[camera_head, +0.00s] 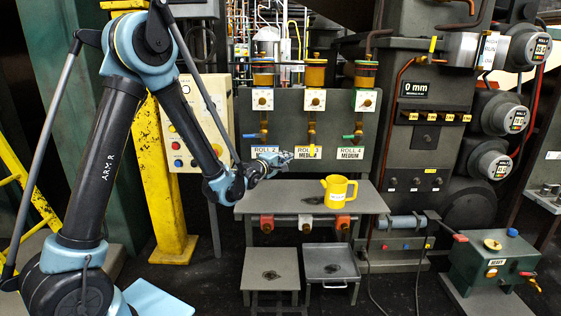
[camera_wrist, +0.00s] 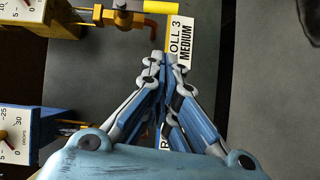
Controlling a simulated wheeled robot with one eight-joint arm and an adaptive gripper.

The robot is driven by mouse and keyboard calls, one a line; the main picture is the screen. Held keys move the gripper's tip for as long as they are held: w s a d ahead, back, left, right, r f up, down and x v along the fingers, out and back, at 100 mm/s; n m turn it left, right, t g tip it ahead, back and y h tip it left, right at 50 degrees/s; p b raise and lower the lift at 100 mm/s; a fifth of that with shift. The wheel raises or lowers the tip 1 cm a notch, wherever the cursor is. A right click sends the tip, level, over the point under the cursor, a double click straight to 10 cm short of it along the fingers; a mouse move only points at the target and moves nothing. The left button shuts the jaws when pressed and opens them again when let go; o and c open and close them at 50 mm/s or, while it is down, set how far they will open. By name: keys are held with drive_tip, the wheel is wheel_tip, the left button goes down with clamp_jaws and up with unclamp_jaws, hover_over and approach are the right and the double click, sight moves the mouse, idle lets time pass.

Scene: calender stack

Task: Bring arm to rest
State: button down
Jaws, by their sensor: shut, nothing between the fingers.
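My gripper (camera_head: 287,157) is shut and empty. In the head view it is held out to the right, above the left part of the grey bench and in front of the grey panel. In the wrist view my gripper (camera_wrist: 164,60) has its fingertips together, in front of the "ROLL 3 MEDIUM" label (camera_wrist: 188,38). The gripper's fingers cover part of the labels behind them. My arm comes in from the left in the head view, with its elbow high.
A yellow jug (camera_head: 337,192) stands on the bench (camera_head: 290,201), right of my gripper. The panel (camera_head: 335,130) carries oilers, valves and labels. Two low stands (camera_head: 270,283) are below the bench. A yellow post (camera_head: 160,190) and a button box (camera_head: 190,150) are near my arm.

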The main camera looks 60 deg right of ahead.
drive_tip(key=shift+w+a, duration=0.15)
drive_tip(key=shift+a, duration=0.85)
drive_tip(key=shift+w+a, duration=0.1)
drive_tip(key=shift+a, duration=0.85)
